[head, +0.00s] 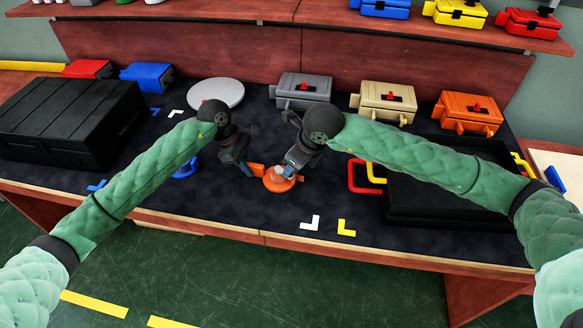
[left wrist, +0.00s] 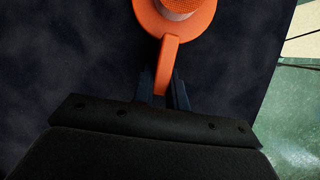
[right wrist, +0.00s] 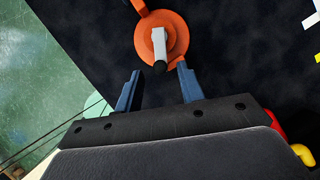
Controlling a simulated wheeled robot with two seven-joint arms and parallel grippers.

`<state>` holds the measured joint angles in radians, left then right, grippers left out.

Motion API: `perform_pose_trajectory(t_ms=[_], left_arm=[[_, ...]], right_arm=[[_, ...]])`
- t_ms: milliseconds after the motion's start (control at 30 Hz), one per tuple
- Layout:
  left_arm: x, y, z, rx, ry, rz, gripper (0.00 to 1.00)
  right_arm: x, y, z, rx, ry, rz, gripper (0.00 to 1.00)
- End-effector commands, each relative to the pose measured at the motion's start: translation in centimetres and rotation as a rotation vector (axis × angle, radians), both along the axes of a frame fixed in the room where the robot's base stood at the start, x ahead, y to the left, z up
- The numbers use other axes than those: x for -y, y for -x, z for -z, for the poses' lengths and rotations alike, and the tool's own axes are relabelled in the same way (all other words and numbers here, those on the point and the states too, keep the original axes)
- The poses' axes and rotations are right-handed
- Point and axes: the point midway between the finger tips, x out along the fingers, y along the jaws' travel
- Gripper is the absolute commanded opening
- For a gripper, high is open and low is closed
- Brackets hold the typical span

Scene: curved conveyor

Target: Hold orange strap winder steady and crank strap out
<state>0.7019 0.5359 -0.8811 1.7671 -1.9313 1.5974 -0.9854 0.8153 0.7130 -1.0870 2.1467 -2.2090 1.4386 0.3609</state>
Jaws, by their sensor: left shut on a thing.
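The orange strap winder (head: 281,184) lies near the front middle of the dark bench mat, a round disc with a short handle to the left. My left gripper (head: 249,170) is shut on that handle; the orange handle (left wrist: 168,60) sits between the fingers in the left wrist view. In the right wrist view, a white crank arm with a black knob (right wrist: 160,67) lies across the disc (right wrist: 175,22). My right gripper (right wrist: 156,82) is open just short of the knob, with nothing between its fingers. I cannot make out a strap.
A black case (head: 70,120) stands at left and a black tray (head: 440,212) at right. A red ring handle (head: 352,178) is close to the right arm. Grey (head: 303,88), beige and orange boxes line the back. The mat in front of the winder is clear except for corner marks.

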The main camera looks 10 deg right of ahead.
Motion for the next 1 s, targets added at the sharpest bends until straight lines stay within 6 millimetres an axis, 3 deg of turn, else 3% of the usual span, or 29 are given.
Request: perform_pose_trajectory(t_ms=[300, 500, 1000], left_arm=[[0.0, 0.0, 0.0, 0.000, 0.000, 0.000, 0.00], [0.0, 0.0, 0.0, 0.000, 0.000, 0.000, 0.00], [0.0, 0.0, 0.0, 0.000, 0.000, 0.000, 0.00]], right_arm=[[1.8, 1.4, -5.8, 0.004, 0.000, 0.001, 0.39], [2.5, 2.1, -8.0, 0.002, -0.001, 0.000, 0.39], [2.8, 2.3, -8.8, 0.001, 0.000, 0.000, 0.39]])
